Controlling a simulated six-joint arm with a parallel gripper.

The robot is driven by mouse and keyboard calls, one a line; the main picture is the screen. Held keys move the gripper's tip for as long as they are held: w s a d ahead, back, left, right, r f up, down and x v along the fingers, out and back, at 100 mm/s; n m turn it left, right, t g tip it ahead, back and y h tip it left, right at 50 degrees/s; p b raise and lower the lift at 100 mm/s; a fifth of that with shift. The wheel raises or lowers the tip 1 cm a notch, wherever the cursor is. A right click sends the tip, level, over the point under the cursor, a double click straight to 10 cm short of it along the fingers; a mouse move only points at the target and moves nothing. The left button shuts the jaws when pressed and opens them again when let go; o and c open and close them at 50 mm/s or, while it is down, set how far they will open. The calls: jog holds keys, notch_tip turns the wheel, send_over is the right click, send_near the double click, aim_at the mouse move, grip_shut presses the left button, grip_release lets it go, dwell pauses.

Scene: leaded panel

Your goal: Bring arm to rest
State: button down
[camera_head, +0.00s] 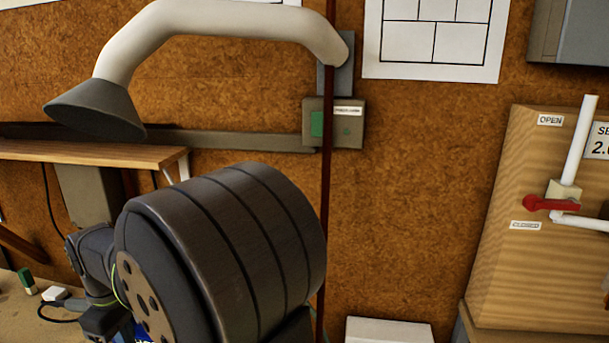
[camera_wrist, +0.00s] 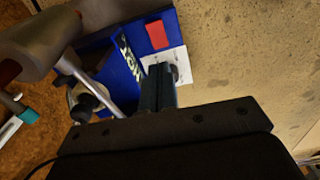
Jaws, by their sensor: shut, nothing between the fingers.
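My gripper (camera_wrist: 160,78) shows in the wrist view with its two dark fingers together and nothing between them. In the head view my thick dark arm fills the lower left, and the gripper itself is not clearly visible there.
In the head view a fume duct hood (camera_head: 95,108) hangs above my arm, near a wooden shelf (camera_head: 90,152). A wooden valve board (camera_head: 490,285) stands right.

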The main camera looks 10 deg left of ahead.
notch_tip(320, 180, up, 14)
jog(key=w+d+m+y, duration=0.1)
jog(key=w+d, duration=0.1)
jog(key=shift+w+d, duration=0.3)
dwell(0.3)
jog(key=shift+n+h, duration=0.5)
jog(key=s+a+f, duration=0.1)
jog(key=f, duration=1.2)
jog(key=s+a+f, duration=0.1)
jog(key=f, duration=0.6)
jog(key=shift+s+a+f, duration=0.1)
jog(key=shift+s+a, duration=0.2)
